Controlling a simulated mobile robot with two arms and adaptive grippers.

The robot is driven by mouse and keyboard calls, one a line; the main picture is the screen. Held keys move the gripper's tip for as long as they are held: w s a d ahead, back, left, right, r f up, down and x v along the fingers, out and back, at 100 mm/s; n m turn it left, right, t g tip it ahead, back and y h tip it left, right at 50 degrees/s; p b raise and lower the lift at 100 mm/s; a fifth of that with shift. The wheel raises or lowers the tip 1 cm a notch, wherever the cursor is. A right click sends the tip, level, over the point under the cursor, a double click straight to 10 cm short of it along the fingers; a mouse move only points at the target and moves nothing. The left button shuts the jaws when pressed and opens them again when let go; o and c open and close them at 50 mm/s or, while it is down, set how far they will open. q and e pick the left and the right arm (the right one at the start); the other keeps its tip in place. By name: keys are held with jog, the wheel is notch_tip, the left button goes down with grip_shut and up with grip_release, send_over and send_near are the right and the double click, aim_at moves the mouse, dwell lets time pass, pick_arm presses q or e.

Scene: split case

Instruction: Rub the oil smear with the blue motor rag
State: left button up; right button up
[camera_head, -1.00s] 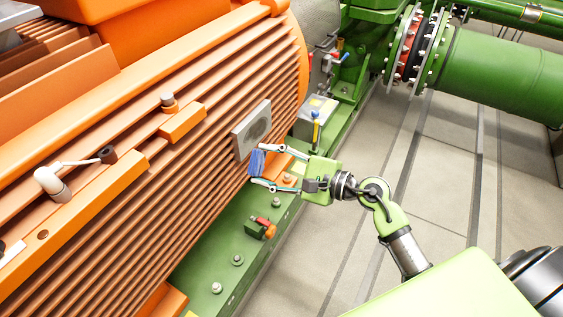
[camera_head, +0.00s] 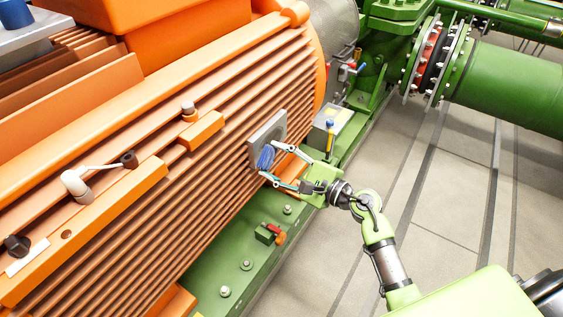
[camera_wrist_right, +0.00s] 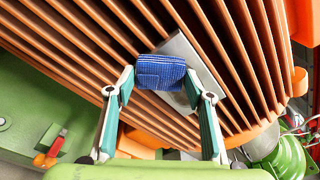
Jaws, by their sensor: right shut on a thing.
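The blue motor rag (camera_head: 265,157) is a folded, ribbed cloth between the fingertips of my right gripper (camera_head: 270,161), which is shut on it. The rag also shows in the right wrist view (camera_wrist_right: 161,72), with a finger at each side. It lies over the lower part of a grey plate (camera_head: 279,124) on the orange finned motor. The plate also shows behind the rag in the right wrist view (camera_wrist_right: 181,49). I cannot tell whether the rag touches it. The oil smear is not clearly visible now; the rag covers part of the plate. My left gripper is not in view.
The orange motor (camera_head: 130,225) fills the left, with projecting fins. Its green base (camera_head: 215,262) carries bolts and a red-and-green fitting (camera_head: 270,234). A grey box (camera_head: 333,122) with a screwdriver-like tool stands right of the plate. The floor (camera_head: 440,230) at right is open.

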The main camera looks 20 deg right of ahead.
jog(key=shift+x, duration=0.9)
dwell(0.6)
